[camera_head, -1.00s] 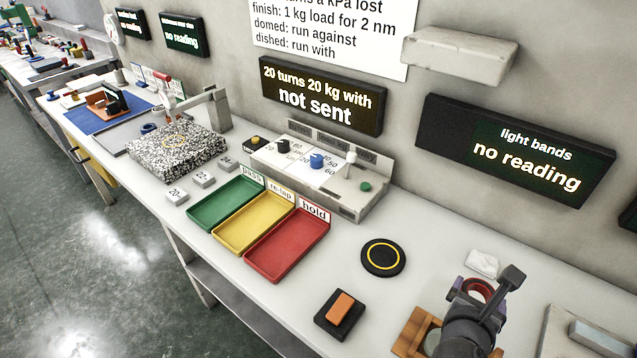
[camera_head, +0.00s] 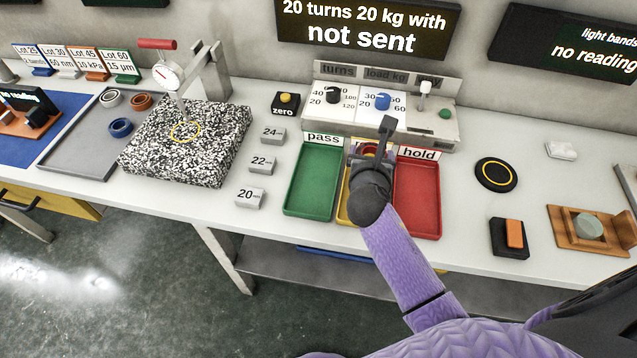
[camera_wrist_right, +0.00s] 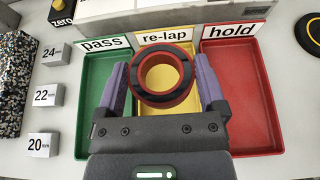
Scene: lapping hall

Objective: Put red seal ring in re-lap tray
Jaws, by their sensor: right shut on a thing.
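The red seal ring (camera_wrist_right: 166,99), dark red with a dark rim, is held between the purple fingers of my right gripper (camera_wrist_right: 165,85) in the right wrist view. The ring appears over the yellow re-lap tray (camera_wrist_right: 150,113), whose floor shows through its hole. Its height above the tray is hard to tell. In the head view my right gripper (camera_head: 371,158) is over the re-lap tray (camera_head: 344,205) and hides much of it and most of the ring. My left gripper is out of view.
The green pass tray (camera_head: 313,185) and red hold tray (camera_head: 420,195) flank the re-lap tray. A control box (camera_head: 440,95) stands behind. Weight blocks (camera_head: 262,163) and a speckled plate (camera_head: 190,150) are left; a black disc (camera_head: 495,174) and black-orange block (camera_head: 512,237) are right.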

